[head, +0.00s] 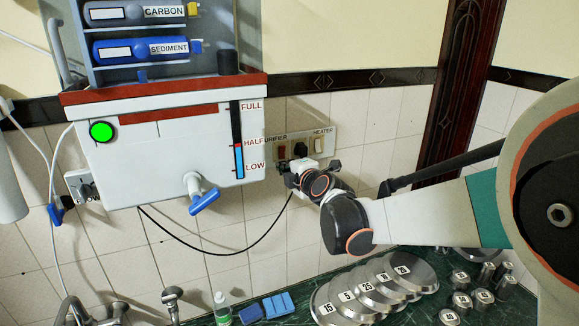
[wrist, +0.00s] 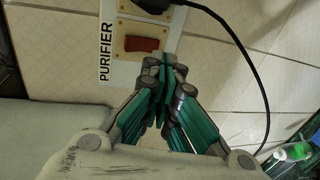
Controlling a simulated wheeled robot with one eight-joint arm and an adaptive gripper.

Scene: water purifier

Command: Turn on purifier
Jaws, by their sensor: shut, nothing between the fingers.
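The water purifier (head: 165,165) hangs on the tiled wall at the upper left in the head view. A round bright green light (head: 101,132) shows on its front. A switchboard (head: 328,146) with PURIFIER and HEATER labels is on the wall to its right. Its red purifier switch (head: 282,151) also shows in the wrist view (wrist: 142,44). My gripper (head: 298,168) is at the board's lower edge in the head view. In the wrist view my gripper (wrist: 163,72) is shut and empty, with fingertips just beside and below the red switch. I cannot tell whether they touch it.
A black plug (head: 300,150) sits between the two switches, with a cable hanging from it. A tap with a blue handle (head: 204,201) sticks out below the purifier. Numbered metal discs (head: 345,302), weights and a green bottle (head: 221,308) stand on the counter below.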

